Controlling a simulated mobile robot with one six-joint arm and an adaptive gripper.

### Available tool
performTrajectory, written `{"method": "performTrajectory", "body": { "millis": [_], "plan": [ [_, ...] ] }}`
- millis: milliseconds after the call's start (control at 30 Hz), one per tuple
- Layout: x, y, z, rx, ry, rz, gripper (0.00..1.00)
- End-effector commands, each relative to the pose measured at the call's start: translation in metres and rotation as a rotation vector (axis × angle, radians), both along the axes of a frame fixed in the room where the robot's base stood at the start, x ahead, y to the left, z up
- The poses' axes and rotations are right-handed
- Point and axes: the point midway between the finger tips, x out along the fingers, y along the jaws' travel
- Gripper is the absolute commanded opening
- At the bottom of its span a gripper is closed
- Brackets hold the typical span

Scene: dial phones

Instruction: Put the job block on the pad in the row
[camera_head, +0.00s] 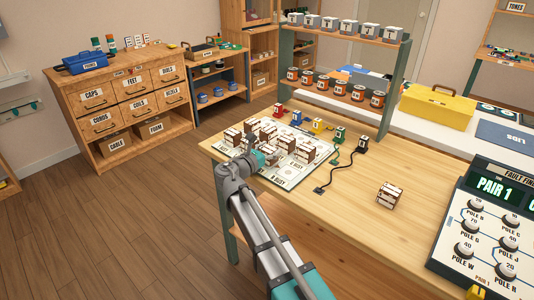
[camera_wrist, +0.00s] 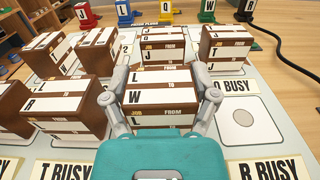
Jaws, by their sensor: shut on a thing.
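My gripper (camera_wrist: 162,88) has its two fingers pressed on the sides of a brown-and-white job block (camera_wrist: 165,92) labelled L to W. In the head view my gripper (camera_head: 256,156) is over the white board (camera_head: 286,181). Other job blocks, such as one labelled J (camera_wrist: 225,48) and one at the left (camera_wrist: 65,102), stand around it on the board. A bare pad with a grey circle (camera_wrist: 241,118) lies right of the held block, between the Q BUSY and R BUSY labels. The held block's underside is hidden, so I cannot tell whether it touches the board.
Another job block (camera_head: 390,195) sits alone on the bench. Coloured lettered posts (camera_head: 318,125) line the board's back edge, with black cables (camera_head: 338,172) to the right. A fault-finder panel (camera_head: 495,225) stands at the far right. The bench front is clear.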

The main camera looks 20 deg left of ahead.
Motion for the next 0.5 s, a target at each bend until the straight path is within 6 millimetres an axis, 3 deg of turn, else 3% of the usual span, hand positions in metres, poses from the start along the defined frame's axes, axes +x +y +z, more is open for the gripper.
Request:
{"method": "performTrajectory", "body": {
  "millis": [500],
  "plan": [
    [0.0002,-0.0004,-0.005,0.0,0.0,-0.001,0.27]
  ]
}}
